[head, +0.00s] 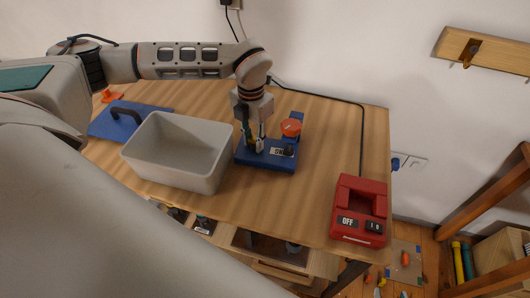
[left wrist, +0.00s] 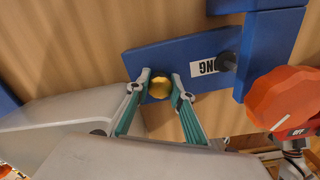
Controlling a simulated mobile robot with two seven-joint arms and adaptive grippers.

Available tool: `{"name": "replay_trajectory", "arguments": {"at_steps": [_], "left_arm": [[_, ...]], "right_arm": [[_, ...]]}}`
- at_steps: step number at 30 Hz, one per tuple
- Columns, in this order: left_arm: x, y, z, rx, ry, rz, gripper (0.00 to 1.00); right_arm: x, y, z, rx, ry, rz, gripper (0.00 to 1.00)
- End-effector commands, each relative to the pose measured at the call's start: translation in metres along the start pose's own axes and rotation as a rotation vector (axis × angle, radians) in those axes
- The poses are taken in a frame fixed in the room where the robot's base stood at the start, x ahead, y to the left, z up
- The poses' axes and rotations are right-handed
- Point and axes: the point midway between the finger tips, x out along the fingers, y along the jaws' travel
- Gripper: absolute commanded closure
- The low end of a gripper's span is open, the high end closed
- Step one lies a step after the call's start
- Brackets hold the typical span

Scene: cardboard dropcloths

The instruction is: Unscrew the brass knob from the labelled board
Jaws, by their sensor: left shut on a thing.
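The blue board (head: 266,166) lies on the table right of the grey bin, and it also shows in the left wrist view (left wrist: 190,48). It carries a white label (left wrist: 208,68), partly covered by a dark knob (left wrist: 227,61). The round brass knob (left wrist: 159,87) sits on the board beside the label. My left gripper (head: 254,148) points down over the board. In the left wrist view its fingertips (left wrist: 160,85) are on both sides of the brass knob, shut on it. The knob appears to be at the board. My right gripper is not in view.
A grey bin (head: 180,150) stands close left of the board. An orange-red knob (head: 291,127) on a blue stand rises behind the board. A blue panel with a black handle (head: 125,111) lies further left. A red OFF-labelled box (head: 358,208) stands at the right; table between is clear.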

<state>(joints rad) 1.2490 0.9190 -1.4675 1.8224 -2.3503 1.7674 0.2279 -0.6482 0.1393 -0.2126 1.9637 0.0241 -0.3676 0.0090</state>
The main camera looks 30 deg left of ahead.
Motion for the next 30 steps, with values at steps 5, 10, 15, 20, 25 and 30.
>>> {"name": "replay_trajectory", "arguments": {"at_steps": [5,10,15,20,25,30], "left_arm": [[0.0006,-0.0001,-0.0004,0.002,0.001,0.000,0.93],[0.0004,-0.0004,-0.0007,-0.105,0.002,-0.001,0.93],[0.0004,-0.0005,-0.0004,-0.337,0.001,-0.001,0.93],[0.0009,-0.0005,-0.0008,-0.476,0.003,0.000,0.93],[0.0008,-0.0004,-0.0005,-0.499,0.002,0.000,0.93],[0.0009,-0.0004,-0.0006,-0.496,0.002,0.000,0.61]], "right_arm": [[0.0000,-0.0001,0.0002,0.000,0.000,0.000,0.60],[-0.0007,0.0001,-0.0009,0.000,0.000,0.000,0.60],[-0.0014,0.0003,-0.0020,0.000,0.000,0.000,0.60],[-0.0015,0.0003,-0.0018,0.000,-0.001,0.000,0.60],[-0.0014,0.0002,-0.0011,0.000,-0.002,0.000,0.60],[-0.0014,0.0001,-0.0010,0.000,-0.002,0.000,0.60]]}}
